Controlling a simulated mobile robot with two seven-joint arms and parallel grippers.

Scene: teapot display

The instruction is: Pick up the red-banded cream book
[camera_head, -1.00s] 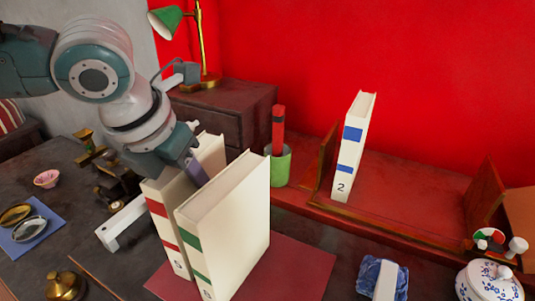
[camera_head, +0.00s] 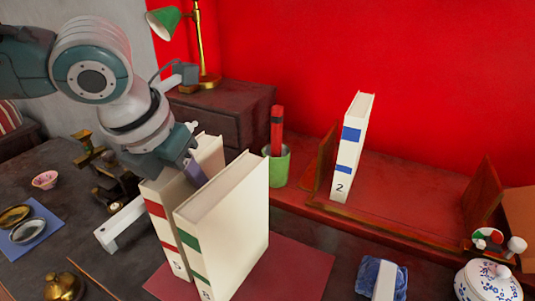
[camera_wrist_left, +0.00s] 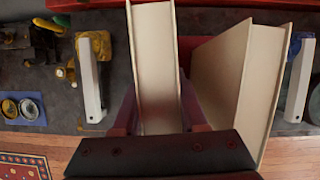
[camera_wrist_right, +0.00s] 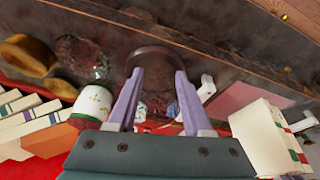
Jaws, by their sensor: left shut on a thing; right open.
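The red-banded cream book (camera_head: 163,228) stands upright on the table in the head view, its far part partly hidden by my left gripper (camera_head: 191,168). In the left wrist view, the book (camera_wrist_left: 155,50) is between the fingers of my left gripper (camera_wrist_left: 157,112), which is shut on it near its top. The green-banded cream book (camera_head: 228,225) stands close beside it on the right and hides part of it; it also shows in the left wrist view (camera_wrist_left: 235,80). My right gripper (camera_wrist_right: 157,88) is open and empty in the right wrist view.
A dark red mat (camera_head: 300,262) lies under the books. A white bookend (camera_head: 122,226) stands to their left. A blue-banded book (camera_head: 350,150) stands on the wooden rack (camera_head: 410,205) at the back. A green cup (camera_head: 278,168), a brass bell (camera_head: 62,286) and a lidded pot (camera_head: 488,284) are around.

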